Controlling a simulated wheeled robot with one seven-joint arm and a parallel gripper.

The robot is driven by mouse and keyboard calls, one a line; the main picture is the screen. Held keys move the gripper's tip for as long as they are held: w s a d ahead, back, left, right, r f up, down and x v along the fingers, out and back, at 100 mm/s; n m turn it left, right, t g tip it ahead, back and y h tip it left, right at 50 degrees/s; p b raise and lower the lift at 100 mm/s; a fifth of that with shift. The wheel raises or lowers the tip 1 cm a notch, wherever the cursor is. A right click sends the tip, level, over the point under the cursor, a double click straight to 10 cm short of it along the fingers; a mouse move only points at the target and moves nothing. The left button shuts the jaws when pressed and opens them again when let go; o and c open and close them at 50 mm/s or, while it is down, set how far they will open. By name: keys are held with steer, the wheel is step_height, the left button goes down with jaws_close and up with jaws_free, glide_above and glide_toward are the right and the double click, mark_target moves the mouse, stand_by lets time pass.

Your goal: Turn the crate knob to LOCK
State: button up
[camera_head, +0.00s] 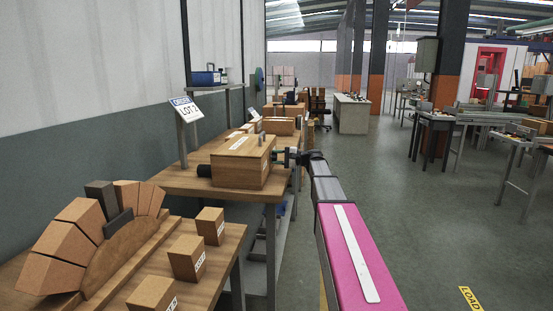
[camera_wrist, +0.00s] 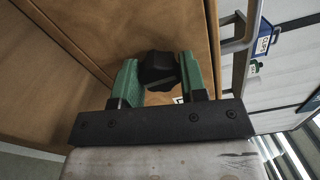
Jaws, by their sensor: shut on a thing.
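The wooden crate (camera_head: 232,173) sits on a wooden table, with a white strip on its lid. In the wrist view its wooden face (camera_wrist: 165,25) fills the upper left. The dark, faceted knob (camera_wrist: 158,72) stands out from this face. My gripper (camera_wrist: 159,76) has green fingers on both sides of the knob and is shut on it. In the head view my gripper (camera_head: 280,156) reaches the crate's right side, where the knob is too small to make out. No LOCK marking is readable, so I cannot tell the knob's setting.
A brick arch (camera_head: 72,247) and several small labelled blocks (camera_head: 187,258) stand on the near table. A metal handle or rail (camera_wrist: 243,30) passes right of the knob. The floor (camera_head: 410,220) to the right is open.

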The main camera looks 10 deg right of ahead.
stand_by(0.4)
steer(key=o, duration=0.9)
steer(key=shift+o, duration=0.2)
steer(key=shift+d, duration=0.15)
steer(key=v, duration=1)
steer(key=shift+s+d, duration=0.15)
steer(key=shift+d, duration=0.15)
